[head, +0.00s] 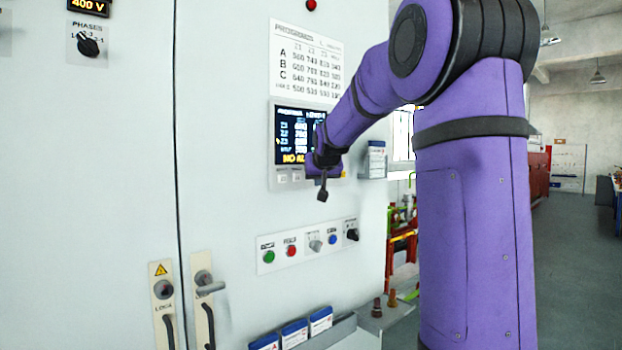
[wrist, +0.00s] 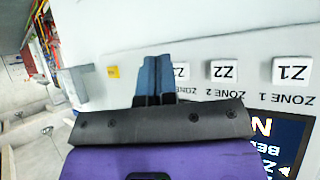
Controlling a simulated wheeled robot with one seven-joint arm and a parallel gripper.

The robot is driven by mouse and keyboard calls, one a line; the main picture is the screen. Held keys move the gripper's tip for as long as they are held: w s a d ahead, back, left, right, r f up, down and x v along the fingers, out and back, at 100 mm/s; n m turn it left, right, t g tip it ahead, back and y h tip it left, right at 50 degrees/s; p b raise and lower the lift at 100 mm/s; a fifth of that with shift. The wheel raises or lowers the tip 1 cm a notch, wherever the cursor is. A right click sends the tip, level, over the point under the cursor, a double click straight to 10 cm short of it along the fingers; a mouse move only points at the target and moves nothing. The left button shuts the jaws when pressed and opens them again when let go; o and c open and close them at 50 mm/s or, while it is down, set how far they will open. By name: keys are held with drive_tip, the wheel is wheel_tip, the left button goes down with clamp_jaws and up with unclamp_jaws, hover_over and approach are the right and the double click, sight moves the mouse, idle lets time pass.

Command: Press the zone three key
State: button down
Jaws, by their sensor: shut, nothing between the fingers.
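The zone three key (wrist: 182,70) is a white key on the pale panel face in the wrist view, partly hidden behind my fingers; only its right part shows, with a "Z" on it. My gripper (wrist: 156,62) is shut and empty, its blue-grey fingers side by side over the panel just left of that key's visible part. I cannot tell whether the fingertips touch the panel. In the head view my wrist covers the lower right of the display panel (head: 273,150) and hides the zone three key.
The Z2 key (wrist: 223,72) and Z1 key (wrist: 292,72) sit to the right in the wrist view, and a yellow key (wrist: 112,72) to the left. Below the panel, a strip (head: 308,247) carries buttons and knobs. A small box (head: 375,160) is mounted right of the panel.

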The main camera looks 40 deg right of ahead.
drive_tip(key=shift+s, duration=0.15)
drive_tip(key=shift+s, duration=2.4)
